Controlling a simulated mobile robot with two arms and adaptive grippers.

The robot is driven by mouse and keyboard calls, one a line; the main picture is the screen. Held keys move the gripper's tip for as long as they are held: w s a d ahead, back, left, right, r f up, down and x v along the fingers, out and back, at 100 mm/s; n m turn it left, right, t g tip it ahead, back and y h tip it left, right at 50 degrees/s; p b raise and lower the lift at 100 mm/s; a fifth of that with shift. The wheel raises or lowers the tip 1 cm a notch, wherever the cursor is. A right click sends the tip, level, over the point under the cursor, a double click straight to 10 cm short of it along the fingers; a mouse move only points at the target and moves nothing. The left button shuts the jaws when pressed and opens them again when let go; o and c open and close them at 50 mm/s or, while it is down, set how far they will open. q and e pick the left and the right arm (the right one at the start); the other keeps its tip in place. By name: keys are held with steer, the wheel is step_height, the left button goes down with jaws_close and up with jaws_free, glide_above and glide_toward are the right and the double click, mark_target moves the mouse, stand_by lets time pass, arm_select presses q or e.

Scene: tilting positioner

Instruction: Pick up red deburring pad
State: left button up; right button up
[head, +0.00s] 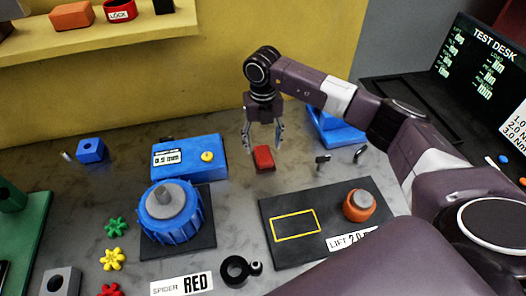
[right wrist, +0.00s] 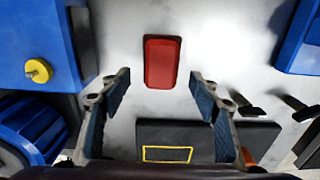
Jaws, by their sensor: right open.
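The red deburring pad (head: 264,158) lies flat on the grey table, to the right of the blue 0.9 mm box. In the right wrist view the pad (right wrist: 161,62) shows upright in the picture, a little beyond the fingertips and between their lines. My right gripper (head: 264,147) is open and empty and points down above the table by the pad. Its two blue-padded fingers (right wrist: 160,77) stand apart in the right wrist view, not touching the pad. My left gripper is in neither view.
The blue box (head: 190,158) with a yellow knob stands left of the pad. A black plate (head: 283,254) with a yellow outline and an orange knob (head: 359,206) lies in front. A blue block (head: 335,126) and small dark pins (head: 322,160) are to the right. A blue toothed wheel (head: 171,212) stands at left.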

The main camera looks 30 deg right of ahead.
mark_target(263, 153)
steer(key=shift+s+f, duration=0.15)
steer(key=shift+f, duration=0.2)
steer(key=shift+f+p, duration=0.4)
steer(key=shift+p, duration=0.15)
steer(key=f, duration=0.1)
steer(key=f+p, duration=0.1)
steer(key=f, duration=0.2)
steer(key=shift+w+d+f+p, duration=0.15)
steer(key=shift+w+p, duration=0.1)
steer(key=shift+p, duration=0.05)
steer(key=c, duration=1.3)
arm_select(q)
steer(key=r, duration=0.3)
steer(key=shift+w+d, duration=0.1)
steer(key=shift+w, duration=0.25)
